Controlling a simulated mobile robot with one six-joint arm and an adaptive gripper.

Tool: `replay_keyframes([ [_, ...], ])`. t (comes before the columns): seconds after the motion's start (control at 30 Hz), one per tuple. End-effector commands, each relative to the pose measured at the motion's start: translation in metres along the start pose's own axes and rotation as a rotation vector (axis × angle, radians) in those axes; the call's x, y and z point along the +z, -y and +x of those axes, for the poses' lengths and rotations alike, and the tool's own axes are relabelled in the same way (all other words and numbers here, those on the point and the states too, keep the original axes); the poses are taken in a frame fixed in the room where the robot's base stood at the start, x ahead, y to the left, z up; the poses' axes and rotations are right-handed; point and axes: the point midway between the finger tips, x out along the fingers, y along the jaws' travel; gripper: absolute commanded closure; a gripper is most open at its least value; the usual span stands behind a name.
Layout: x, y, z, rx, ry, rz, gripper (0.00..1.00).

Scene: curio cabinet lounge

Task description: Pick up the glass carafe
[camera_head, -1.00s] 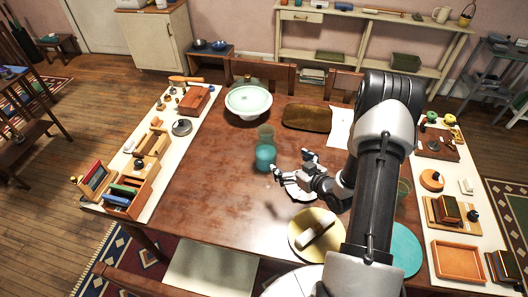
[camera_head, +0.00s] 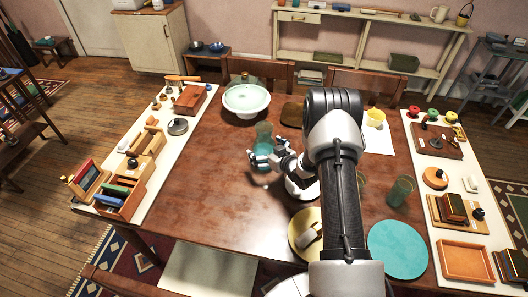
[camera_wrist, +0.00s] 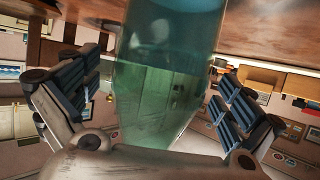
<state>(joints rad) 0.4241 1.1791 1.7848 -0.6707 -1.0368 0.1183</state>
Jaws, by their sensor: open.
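The glass carafe (camera_head: 264,132) stands on the wooden table in the head view, with a clear greenish upper part and teal lower part. My gripper (camera_head: 266,154) is at its lower part, with its fingers partly hiding it. In the wrist view the carafe (camera_wrist: 165,85) fills the space between the two dark-padded fingers of my gripper (camera_wrist: 152,92). The fingers are open, one to each side, with visible gaps between pads and glass. I cannot tell whether the glass touches the palm.
A pale footed bowl (camera_head: 246,99) stands just behind the carafe. A yellow plate (camera_head: 303,222), a teal round mat (camera_head: 397,248) and a green glass (camera_head: 400,190) lie to the right and front. The table (camera_head: 205,195) is clear left of the carafe.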

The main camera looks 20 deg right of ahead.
Motion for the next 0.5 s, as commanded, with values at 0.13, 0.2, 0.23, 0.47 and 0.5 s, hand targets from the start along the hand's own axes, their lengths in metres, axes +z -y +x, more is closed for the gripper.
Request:
replay_keyframes([
  [0.13, 0.0003, -0.0003, 0.0082, 0.001, 0.001, 0.001, 0.0],
  [0.2, -0.0001, -0.0004, 0.0081, 0.001, 0.001, 0.002, 0.0],
  [0.23, -0.0002, -0.0004, 0.0079, 0.001, 0.001, 0.002, 0.0],
  [0.47, -0.0004, -0.0003, 0.0077, 0.001, 0.001, 0.001, 0.1],
  [0.5, -0.0004, -0.0003, 0.0076, 0.001, 0.001, 0.001, 0.13],
])
